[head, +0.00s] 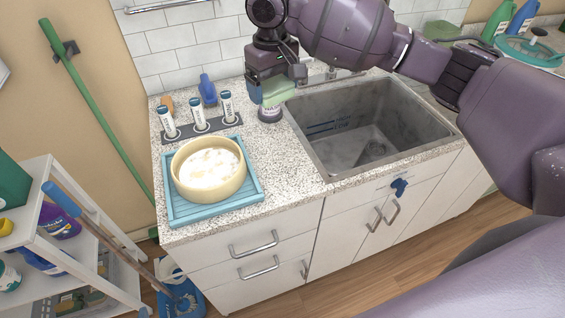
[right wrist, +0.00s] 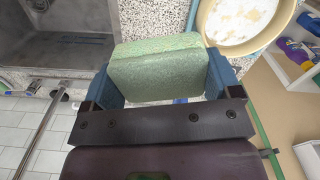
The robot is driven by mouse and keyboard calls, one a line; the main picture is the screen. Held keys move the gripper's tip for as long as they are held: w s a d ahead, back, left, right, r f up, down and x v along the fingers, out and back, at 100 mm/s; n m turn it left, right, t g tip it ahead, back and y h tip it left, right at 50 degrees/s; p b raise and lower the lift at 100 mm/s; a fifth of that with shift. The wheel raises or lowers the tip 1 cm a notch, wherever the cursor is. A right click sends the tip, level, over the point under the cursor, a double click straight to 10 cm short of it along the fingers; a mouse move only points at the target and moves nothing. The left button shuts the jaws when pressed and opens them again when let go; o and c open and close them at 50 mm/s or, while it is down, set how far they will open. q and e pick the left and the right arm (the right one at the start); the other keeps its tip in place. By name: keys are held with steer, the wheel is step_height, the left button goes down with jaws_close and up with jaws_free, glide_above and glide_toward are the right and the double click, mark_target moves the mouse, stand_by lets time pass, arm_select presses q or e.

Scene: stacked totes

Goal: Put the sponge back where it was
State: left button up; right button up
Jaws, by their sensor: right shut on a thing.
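The green sponge (right wrist: 155,68) is held between the two blue fingers of my right gripper (right wrist: 165,85) in the right wrist view. In the head view my right gripper (head: 268,92) is above the counter, left of the sink, and the sponge (head: 278,93) shows at its fingertips. Below it stands a small round container (head: 270,114) with a dark label. I cannot tell whether the sponge touches that container. My left gripper is not in view.
The sink (head: 335,152) is right of the gripper. A cream bowl (head: 183,188) with pale contents sits on a blue tray (head: 243,197). Three labelled tubes (head: 198,112) stand in a dark rack behind it. A blue bottle (head: 207,90) is near the wall. Bare counter (head: 290,165) lies between tray and sink.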

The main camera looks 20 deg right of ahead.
mark_target(277, 160)
steer(key=shift+s+d+f+n, duration=0.1)
steer(key=shift+d+f+n, duration=0.15)
steer(key=shift+n, duration=0.25)
steer(key=shift+f, duration=0.2)
step_height(277, 160, down, 20)
steer(key=shift+r+b, duration=0.2)
steer(key=shift+b, duration=0.5)
steer(key=o, duration=0.7)
steer(key=shift+f, duration=0.1)
steer(key=shift+c, duration=0.2)
step_height(277, 160, up, 12)
steer(key=shift+p, duration=0.4)
